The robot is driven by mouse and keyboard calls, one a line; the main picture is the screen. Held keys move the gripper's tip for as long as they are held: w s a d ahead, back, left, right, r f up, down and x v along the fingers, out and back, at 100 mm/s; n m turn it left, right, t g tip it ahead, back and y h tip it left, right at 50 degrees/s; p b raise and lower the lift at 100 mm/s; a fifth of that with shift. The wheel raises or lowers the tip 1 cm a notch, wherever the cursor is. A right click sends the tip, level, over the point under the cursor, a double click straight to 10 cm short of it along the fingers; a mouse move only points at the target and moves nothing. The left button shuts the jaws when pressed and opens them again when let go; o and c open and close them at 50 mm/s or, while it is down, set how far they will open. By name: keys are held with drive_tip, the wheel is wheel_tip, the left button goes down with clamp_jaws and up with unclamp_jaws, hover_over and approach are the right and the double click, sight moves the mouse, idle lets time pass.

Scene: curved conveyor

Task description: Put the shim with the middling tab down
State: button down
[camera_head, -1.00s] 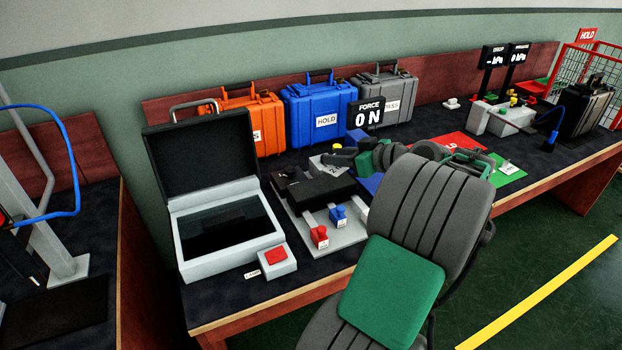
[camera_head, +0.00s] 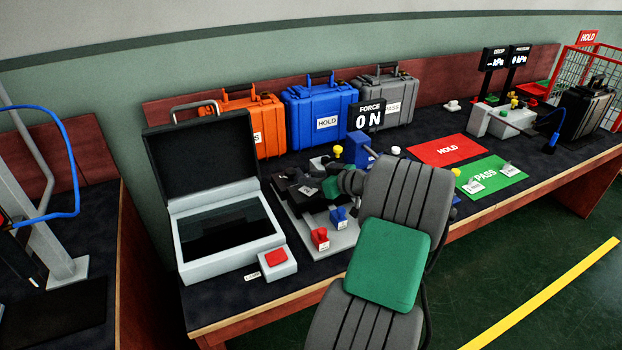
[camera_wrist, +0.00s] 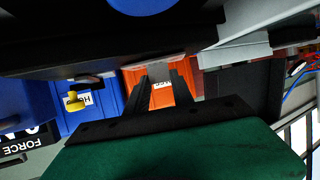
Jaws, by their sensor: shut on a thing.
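My gripper (camera_head: 312,190) is over the black fixture on the grey base plate (camera_head: 345,236), beside the force display. In the wrist view its two dark fingers (camera_wrist: 166,84) are shut on a flat grey piece, the shim (camera_wrist: 158,66), seen nearly edge-on. Its tab is too small or hidden to tell, and I cannot tell whether the piece touches the fixture. Two small labelled pieces, one at the left (camera_head: 473,186) and one at the right (camera_head: 509,170), lie on the green PASS mat (camera_head: 488,172).
The red HOLD mat (camera_head: 447,150) is bare. Red (camera_head: 320,239) and blue (camera_head: 339,217) labelled blocks stand at the base plate's front. An open grey case (camera_head: 222,220) and a red-button box (camera_head: 277,263) are left. Orange (camera_head: 243,120), blue (camera_head: 303,110) and grey (camera_head: 385,85) cases stand behind.

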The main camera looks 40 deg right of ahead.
drive_tip(key=c, duration=1.1)
unclamp_jaws()
drive_tip(key=shift+f, duration=0.1)
drive_tip(key=shift+r+p, duration=0.3)
drive_tip(key=v, duration=1.2)
drive_tip(key=shift+f, duration=0.15)
